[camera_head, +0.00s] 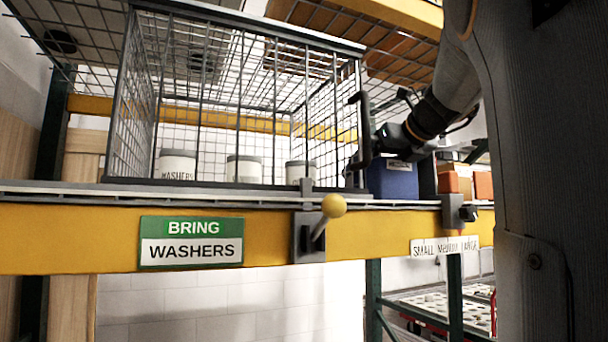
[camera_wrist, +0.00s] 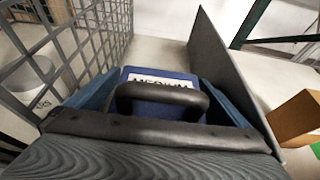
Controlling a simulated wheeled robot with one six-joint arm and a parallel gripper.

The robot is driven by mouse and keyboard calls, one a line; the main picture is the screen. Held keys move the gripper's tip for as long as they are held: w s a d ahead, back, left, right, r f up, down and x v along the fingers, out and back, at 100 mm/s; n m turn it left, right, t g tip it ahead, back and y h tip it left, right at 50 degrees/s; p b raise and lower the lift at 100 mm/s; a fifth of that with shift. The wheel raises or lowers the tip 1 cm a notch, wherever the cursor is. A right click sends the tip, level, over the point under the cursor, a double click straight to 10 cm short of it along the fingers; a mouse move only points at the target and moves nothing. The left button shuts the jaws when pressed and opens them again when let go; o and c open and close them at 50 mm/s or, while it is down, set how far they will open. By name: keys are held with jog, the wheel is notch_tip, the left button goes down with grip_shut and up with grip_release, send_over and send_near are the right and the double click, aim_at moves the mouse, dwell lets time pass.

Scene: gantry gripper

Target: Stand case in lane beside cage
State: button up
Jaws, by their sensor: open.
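The wire cage (camera_head: 238,110) stands on the shelf in the head view; its mesh side also fills the left of the wrist view (camera_wrist: 98,38). A blue case (camera_head: 392,180) stands on the shelf just right of the cage. In the wrist view the blue case (camera_wrist: 160,72) carries a label reading MEDIUM, partly covered by a dark loop (camera_wrist: 165,97). A dark upright panel (camera_wrist: 232,75) is on its right. My gripper (camera_head: 362,135) is open, at the cage's right side and above the case. Whether it touches the loop or the case is unclear.
Several white canisters (camera_head: 178,164) stand inside the cage. Orange boxes (camera_head: 483,186) sit right of the blue case. A yellow-knobbed lever (camera_head: 333,206) sticks out from the yellow beam (camera_head: 380,232). A sign reading SMALL MEDIUM LARGE (camera_head: 443,247) hangs at the right.

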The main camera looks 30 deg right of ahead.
jog(key=b+v, duration=0.1)
jog(key=v, duration=1)
jog(key=shift+s+b, duration=0.35)
jog(key=shift+b, duration=0.05)
